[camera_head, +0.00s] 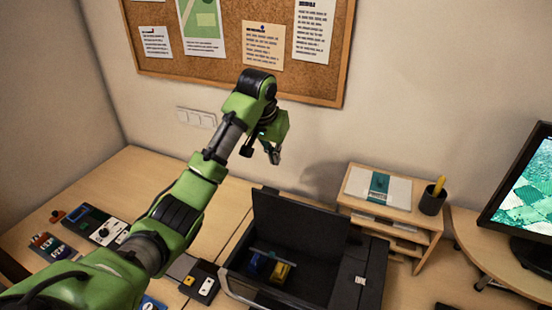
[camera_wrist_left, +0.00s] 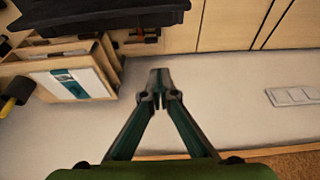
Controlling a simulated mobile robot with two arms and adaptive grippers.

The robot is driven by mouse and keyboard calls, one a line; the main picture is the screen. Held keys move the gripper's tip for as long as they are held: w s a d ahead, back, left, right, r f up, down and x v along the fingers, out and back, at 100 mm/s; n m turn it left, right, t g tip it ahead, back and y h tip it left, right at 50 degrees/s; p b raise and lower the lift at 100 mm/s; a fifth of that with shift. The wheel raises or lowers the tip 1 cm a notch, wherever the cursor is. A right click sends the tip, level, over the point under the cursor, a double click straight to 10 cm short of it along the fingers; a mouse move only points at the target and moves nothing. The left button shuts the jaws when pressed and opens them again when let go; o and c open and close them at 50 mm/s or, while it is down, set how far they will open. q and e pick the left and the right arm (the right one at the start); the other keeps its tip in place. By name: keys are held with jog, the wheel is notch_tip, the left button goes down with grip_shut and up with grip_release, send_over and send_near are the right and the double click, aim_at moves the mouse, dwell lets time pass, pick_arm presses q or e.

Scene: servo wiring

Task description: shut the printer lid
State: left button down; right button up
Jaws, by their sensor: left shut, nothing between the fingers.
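The black printer (camera_head: 345,275) stands on the desk in the head view. Its lid (camera_head: 300,235) is raised steeply, and the inside shows a blue and a yellow cartridge (camera_head: 268,268). In the left wrist view the dark edge of what looks like the printer lid (camera_wrist_left: 95,15) shows at the upper left. My left gripper (camera_head: 274,156) is above and behind the raised lid, near the wall, apart from it. Its fingertips (camera_wrist_left: 160,85) are together with nothing between them. My right gripper is in neither view.
A wooden paper organizer (camera_head: 400,226) with a booklet on top stands right of the printer, beside a pen cup (camera_head: 432,200) and a monitor (camera_head: 525,195). A cork board (camera_head: 230,40) and a switch plate (camera_head: 196,118) are on the wall. Small electronic devices (camera_head: 97,226) lie at the left.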

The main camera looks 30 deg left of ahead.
pick_arm(q)
jog(key=p+x, duration=0.3)
jog(key=x, duration=0.5)
jog(key=s+p, duration=0.2)
jog(key=s, duration=0.2)
jog(key=shift+s+d, duration=0.1)
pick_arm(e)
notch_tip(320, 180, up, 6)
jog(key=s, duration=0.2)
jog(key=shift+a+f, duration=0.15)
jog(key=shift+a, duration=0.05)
pick_arm(q)
jog(key=shift+f, duration=0.1)
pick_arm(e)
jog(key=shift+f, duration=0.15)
